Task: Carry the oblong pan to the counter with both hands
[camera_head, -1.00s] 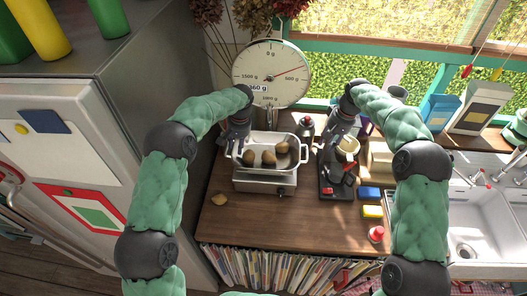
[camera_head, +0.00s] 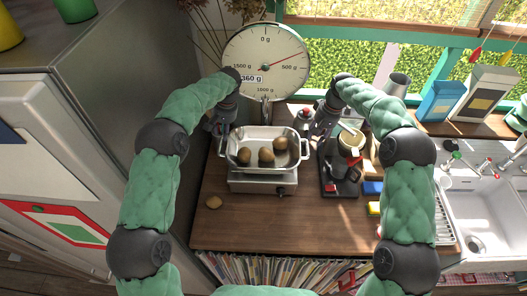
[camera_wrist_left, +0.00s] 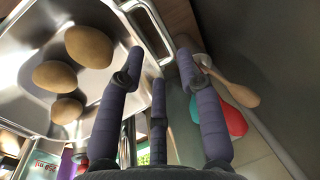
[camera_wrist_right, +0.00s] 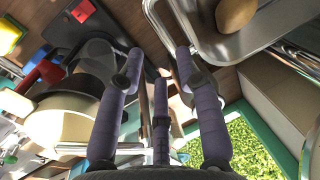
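The oblong pan (camera_head: 285,134) is silver with a loop handle at each end. It holds several brown, potato-like items (camera_head: 266,157) and rests level on a grey box-shaped base (camera_head: 262,182) on the wooden counter (camera_head: 300,225). My left gripper (camera_head: 221,132) is at the left handle; its fingers are spread with the handle (camera_wrist_left: 152,28) just beyond and between them. My right gripper (camera_head: 317,134) is at the right handle; its fingers are spread near that handle (camera_wrist_right: 155,18). Whether any finger touches a handle cannot be told.
A round dial scale (camera_head: 266,62) stands behind the pan. A black tray (camera_head: 340,180) with small items lies close to the right, with sponges and the sink (camera_head: 480,215) beyond. The counter's front middle is clear.

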